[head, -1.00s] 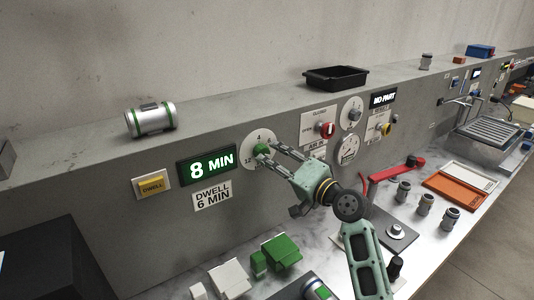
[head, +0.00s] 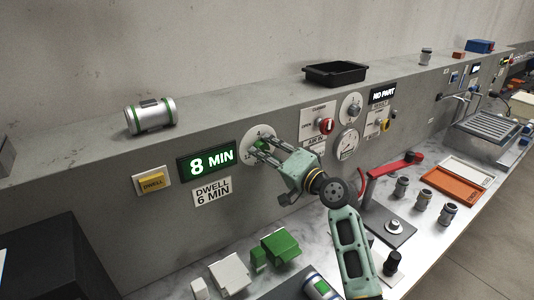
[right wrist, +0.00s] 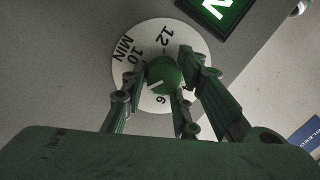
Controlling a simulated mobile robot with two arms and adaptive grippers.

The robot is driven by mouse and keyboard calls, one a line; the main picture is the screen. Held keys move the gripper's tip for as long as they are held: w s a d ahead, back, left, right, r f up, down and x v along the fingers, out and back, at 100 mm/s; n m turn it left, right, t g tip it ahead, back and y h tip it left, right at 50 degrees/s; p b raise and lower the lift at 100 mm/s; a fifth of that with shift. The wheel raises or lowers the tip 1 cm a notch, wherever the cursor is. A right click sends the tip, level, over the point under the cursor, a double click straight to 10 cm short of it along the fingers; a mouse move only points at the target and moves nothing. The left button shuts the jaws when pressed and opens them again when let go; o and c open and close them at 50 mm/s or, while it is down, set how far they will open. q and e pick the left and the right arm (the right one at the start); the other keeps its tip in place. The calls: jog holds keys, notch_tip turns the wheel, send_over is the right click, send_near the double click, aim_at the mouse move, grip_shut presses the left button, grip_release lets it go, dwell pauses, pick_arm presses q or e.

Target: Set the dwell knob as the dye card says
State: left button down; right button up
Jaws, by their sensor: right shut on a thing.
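The green dwell knob (head: 261,143) sits at the middle of a white round dial (head: 249,150) on the grey panel. In the right wrist view the knob (right wrist: 164,77) shows a white pointer line, and the dial (right wrist: 128,72) carries numbers including 6, 10 and 12. My right gripper (head: 257,147) is shut on the knob, one finger on each side; its fingers (right wrist: 163,74) partly hide the dial's markings. The lit green display (head: 207,162) reads 8 MIN. The dye card (head: 212,192) below it reads DWELL 6 MIN. My left gripper is not in view.
A silver and green cylinder (head: 150,115) and a black tray (head: 336,74) rest on the ledge. Green and white blocks (head: 280,246) lie on the bench below. A red-handled fixture (head: 398,166) stands right of my arm.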

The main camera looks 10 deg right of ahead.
jog(key=shift+f, duration=0.6)
jog(key=shift+n+b, duration=0.4)
jog(key=shift+n, duration=0.1)
jog(key=n, duration=0.2)
jog(key=n+b, duration=0.1)
jog(key=n, duration=0.2)
jog(key=n+h+b, duration=0.1)
jog(key=n, duration=0.1)
jog(key=shift+d+r+n+g, duration=0.25)
jog(key=shift+r+n+g, duration=0.05)
jog(key=shift+g, duration=0.1)
jog(key=shift+r+n+h, duration=0.25)
jog(key=shift+n+h, duration=0.15)
jog(key=shift+n, duration=0.9)
jog(key=shift+w, duration=0.1)
